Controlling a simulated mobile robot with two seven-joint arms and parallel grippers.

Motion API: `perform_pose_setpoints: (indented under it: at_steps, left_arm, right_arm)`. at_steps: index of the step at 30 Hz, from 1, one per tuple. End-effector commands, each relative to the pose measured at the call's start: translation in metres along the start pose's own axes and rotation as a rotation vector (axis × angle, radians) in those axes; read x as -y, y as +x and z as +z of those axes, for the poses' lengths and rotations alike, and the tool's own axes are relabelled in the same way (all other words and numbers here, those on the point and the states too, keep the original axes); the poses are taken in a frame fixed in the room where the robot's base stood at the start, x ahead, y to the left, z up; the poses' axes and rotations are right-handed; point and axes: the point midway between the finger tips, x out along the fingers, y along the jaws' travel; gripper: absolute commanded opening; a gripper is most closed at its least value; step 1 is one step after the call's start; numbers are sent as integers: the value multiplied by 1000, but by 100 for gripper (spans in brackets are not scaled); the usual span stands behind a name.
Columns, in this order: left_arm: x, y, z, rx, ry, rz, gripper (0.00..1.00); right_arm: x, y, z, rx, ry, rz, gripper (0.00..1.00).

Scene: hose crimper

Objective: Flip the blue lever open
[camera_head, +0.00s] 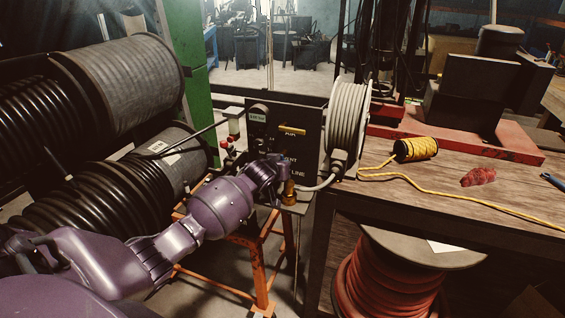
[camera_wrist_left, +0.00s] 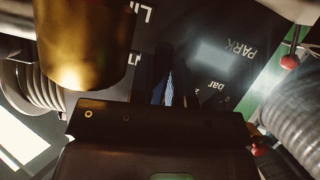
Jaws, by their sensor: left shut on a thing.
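The blue lever (camera_wrist_left: 166,92) shows as a small blue patch between the dark fingers of my left gripper (camera_wrist_left: 165,75) in the left wrist view. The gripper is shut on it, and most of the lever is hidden. In the head view my left gripper (camera_head: 284,172) is at the lower front of a black control panel (camera_head: 265,133), and it hides the lever there. The lever's angle cannot be told. My right gripper is in neither view.
A brass fitting (camera_wrist_left: 84,45) is close beside my left gripper; it also shows in the head view (camera_head: 289,192). A yellow handle (camera_head: 292,131) is on the panel above. A grey hose reel (camera_head: 347,118) stands right of the panel, by a wooden workbench (camera_head: 440,190).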

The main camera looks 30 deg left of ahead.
Motion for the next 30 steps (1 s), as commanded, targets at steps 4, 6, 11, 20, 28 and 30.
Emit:
perform_pose_setpoints:
  at_steps: [4,6,11,20,28,30]
  left_arm:
    - [2,0,-2,-1,67,-29,0]
    - [3,0,-2,-1,92,-38,0]
    - [4,0,-1,-2,126,-52,0]
    - [4,0,-1,-3,141,-57,0]
    - [4,0,-1,-3,140,-57,35]
    - [4,0,-1,-2,140,-57,43]
  right_arm:
    - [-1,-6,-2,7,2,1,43]
    - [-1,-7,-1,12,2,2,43]
    - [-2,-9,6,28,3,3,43]
    - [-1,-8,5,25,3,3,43]
    - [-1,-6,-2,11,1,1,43]
    - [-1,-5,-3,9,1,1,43]
